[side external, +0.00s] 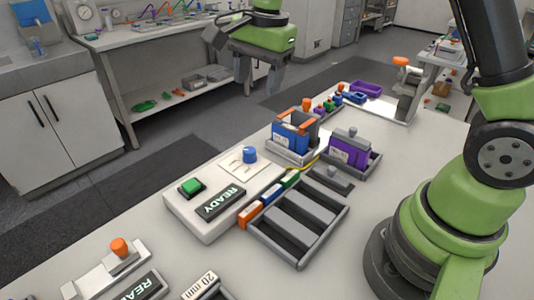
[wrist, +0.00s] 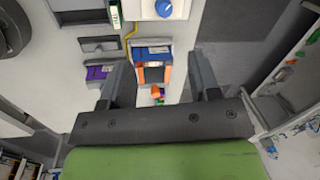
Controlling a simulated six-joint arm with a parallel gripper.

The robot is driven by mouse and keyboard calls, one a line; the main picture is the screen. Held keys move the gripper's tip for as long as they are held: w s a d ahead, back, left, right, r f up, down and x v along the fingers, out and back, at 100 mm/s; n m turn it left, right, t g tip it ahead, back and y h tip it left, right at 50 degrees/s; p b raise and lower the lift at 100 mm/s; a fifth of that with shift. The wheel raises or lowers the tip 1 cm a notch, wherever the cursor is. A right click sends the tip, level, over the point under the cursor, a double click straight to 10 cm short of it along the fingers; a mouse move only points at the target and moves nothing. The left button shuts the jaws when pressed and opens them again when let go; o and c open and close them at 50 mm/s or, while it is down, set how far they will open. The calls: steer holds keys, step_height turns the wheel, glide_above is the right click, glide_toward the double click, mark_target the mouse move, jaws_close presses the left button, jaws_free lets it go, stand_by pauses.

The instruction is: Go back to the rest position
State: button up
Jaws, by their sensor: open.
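My gripper (side external: 260,76) is open and empty, raised above and behind the bench at the top of the side view. In the wrist view its two fingers (wrist: 161,68) are spread wide with nothing between them. The cycler box (side external: 185,213) has a green button, a blue knob (side external: 250,155) and a display reading READY (side external: 220,202). A blue battery block (side external: 290,138) sits in a grey holder with orange parts on top. A purple block (side external: 349,149) sits in a holder to its right. Both blocks also show below the gripper in the wrist view.
A grey slotted tray (side external: 297,222) lies in front of the cycler, with coloured connectors along its left edge. A purple bin (side external: 366,89) and small coloured parts are at the bench's far end. Another fixture with an orange knob (side external: 119,247) is front left. Air around my gripper looks clear.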

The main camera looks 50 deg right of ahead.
steer(key=s+r+n+t, duration=0.2)
steer(key=s+r+n, duration=0.2)
steer(key=s, duration=0.6)
steer(key=s+a+r+n+t+y, duration=0.1)
steer(key=s+r+n+t, duration=0.2)
steer(key=s+n, duration=0.4)
steer(key=s+r, duration=0.1)
steer(key=s, duration=0.2)
steer(key=shift+s+a+r, duration=0.2)
steer(key=shift+s, duration=0.2)
